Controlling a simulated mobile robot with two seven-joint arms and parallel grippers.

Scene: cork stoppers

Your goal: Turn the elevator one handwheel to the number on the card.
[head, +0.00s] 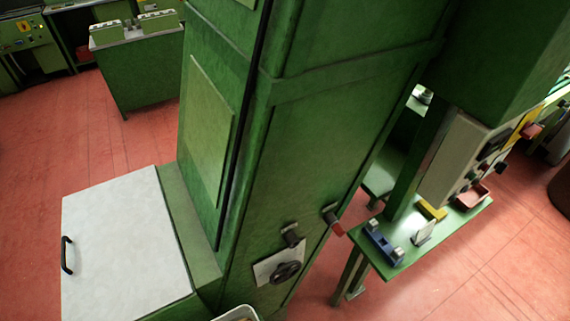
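A black handwheel (286,273) sits on a pale plate (265,268) low on the front of the tall green machine (310,150). Its number marks are too small to read. Whether it is the wheel of elevator one cannot be told. A small whitish card-like piece (423,232) stands tilted on the green side table (400,262); no number is readable on it. Neither of my grippers is in view.
A dark knob (291,238) and a red-tipped lever (333,220) stick out above the handwheel. A white lid with a black handle (125,245) lies left. Red floor (130,140) is open at left.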

